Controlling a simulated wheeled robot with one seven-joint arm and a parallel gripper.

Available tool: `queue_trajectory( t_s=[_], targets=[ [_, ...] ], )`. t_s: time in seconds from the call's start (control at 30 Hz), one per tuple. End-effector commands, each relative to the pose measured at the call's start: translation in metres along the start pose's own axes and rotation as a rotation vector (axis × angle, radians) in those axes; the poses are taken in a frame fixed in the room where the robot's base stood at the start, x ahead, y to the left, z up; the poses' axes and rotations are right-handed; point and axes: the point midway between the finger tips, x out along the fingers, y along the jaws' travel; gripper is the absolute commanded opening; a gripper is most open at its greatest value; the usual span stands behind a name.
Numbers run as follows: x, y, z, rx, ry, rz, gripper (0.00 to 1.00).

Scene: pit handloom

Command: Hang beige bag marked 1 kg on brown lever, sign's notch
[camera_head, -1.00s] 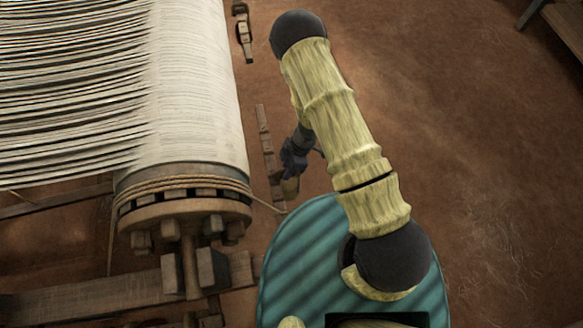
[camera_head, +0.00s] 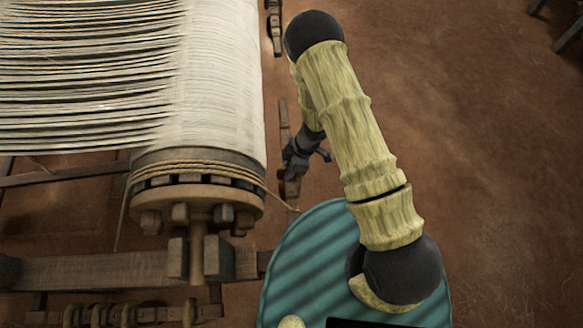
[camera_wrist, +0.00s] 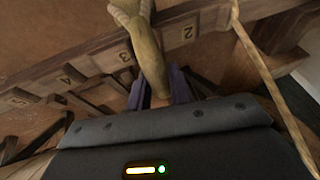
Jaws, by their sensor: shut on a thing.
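In the wrist view, my gripper (camera_wrist: 161,90) is shut on the beige bag (camera_wrist: 152,58), its purple fingers on either side of it. The bag reaches up the picture across the brown lever (camera_wrist: 88,66), between the marks 3 and 2. I cannot tell whether it touches the lever. No 1 kg mark can be read. The lever carries number plates 2, 3, 4 and 5. In the head view, my dark gripper (camera_head: 297,163) is beside the loom's roller, over a narrow brown bar (camera_head: 284,112); the bag is hardly visible there. The sign is not identifiable.
The large cloth roller (camera_head: 215,90) with its wooden end wheel (camera_head: 197,194) stands left of my gripper. A taut rope (camera_wrist: 258,68) runs diagonally right of the bag in the wrist view. Bare earth floor (camera_head: 480,150) is open to the right.

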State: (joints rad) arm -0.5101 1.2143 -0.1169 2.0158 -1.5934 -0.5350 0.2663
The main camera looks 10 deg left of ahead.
Motion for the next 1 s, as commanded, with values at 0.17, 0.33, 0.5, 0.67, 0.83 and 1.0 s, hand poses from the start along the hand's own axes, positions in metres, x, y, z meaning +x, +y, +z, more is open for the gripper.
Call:
queue_trajectory(
  t_s=[0.17,0.33,0.5,0.67,0.83,1.0],
  targets=[
    [0.01,0.002,0.004,0.001,0.002,0.0,0.0],
    [0.014,0.003,0.005,0.0,0.003,0.0,0.0],
    [0.015,0.004,0.005,0.0,0.003,0.0,0.0],
    [0.015,0.004,0.005,-0.001,0.003,0.0,0.0],
    [0.015,0.004,0.006,-0.001,0.003,0.0,0.0],
    [0.017,0.004,0.006,-0.001,0.003,0.0,0.0]
  ],
)
